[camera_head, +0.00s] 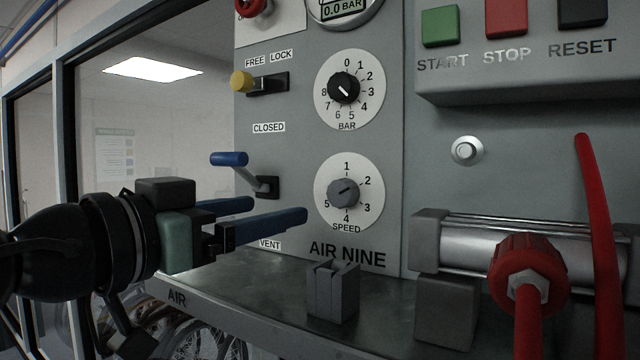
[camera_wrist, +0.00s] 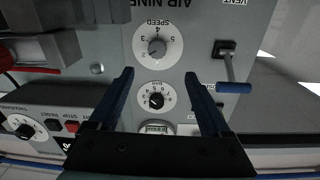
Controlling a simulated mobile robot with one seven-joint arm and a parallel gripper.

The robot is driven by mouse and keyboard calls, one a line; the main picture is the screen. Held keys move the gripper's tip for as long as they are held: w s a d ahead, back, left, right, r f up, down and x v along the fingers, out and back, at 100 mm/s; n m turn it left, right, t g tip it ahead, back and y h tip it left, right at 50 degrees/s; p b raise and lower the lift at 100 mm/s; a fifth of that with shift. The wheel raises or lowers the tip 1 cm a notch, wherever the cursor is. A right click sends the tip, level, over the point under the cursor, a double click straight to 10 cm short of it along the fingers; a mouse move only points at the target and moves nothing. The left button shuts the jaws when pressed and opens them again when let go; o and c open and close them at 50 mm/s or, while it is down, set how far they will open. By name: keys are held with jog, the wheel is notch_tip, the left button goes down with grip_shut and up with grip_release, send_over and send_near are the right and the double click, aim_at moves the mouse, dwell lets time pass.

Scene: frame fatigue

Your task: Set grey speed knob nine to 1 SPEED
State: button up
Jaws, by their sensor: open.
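The grey speed knob (camera_head: 344,192) sits on a white dial (camera_head: 370,165) marked 1 to 5, above the AIR NINE label. Its mark seems to point toward 2, though it is small and hard to read. The knob also shows upside down in the wrist view (camera_wrist: 157,47), beyond the fingertips and roughly between them. My gripper (camera_head: 280,209) is open and empty, its two blue fingers pointing at the panel from the left. The fingertips are apart from the knob. In the wrist view the spread fingers (camera_wrist: 159,73) frame the dials.
A black BAR knob (camera_head: 343,88) is above the speed dial. A blue-handled lever (camera_head: 230,159) and a yellow-tipped slide (camera_head: 242,82) are left of the dials. A grey slotted block (camera_head: 332,292) stands on the ledge below.

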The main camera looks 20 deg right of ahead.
jog(key=p, duration=0.6)
send_near(338, 197)
jog(key=x, duration=0.6)
jog(key=shift+w+d+r, duration=0.2)
jog(key=shift+w+d, duration=0.1)
jog(key=shift+w+d+f, duration=0.15)
jog(key=shift+w+d, duration=0.2)
jog(key=shift+d, duration=0.05)
grip_shut()
